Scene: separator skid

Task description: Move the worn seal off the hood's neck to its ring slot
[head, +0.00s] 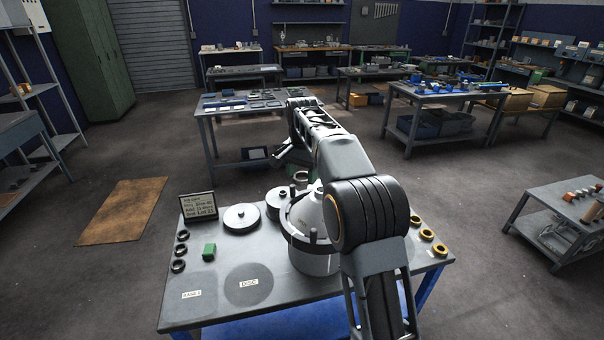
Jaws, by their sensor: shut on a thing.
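The separator hood (309,214) is a pale cone in the round bowl body (313,260) on the near table. My arm hides its right side and part of its neck. My gripper (299,171) is small and partly covered by my wrist, just left of and behind the hood's top. It is shut on a small dark ring, the worn seal (300,178). I cannot tell whether the seal is clear of the neck. Several dark rings (180,250) lie along the table's left edge. Which spot is the ring slot is not clear.
The table also holds a flat grey lid (241,217), a round part (278,201), a green block (209,250), a small sign (198,205) and brass-coloured rings (427,235) at right. The marked circles BASE 1 (190,308) and DISC (249,297) are bare.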

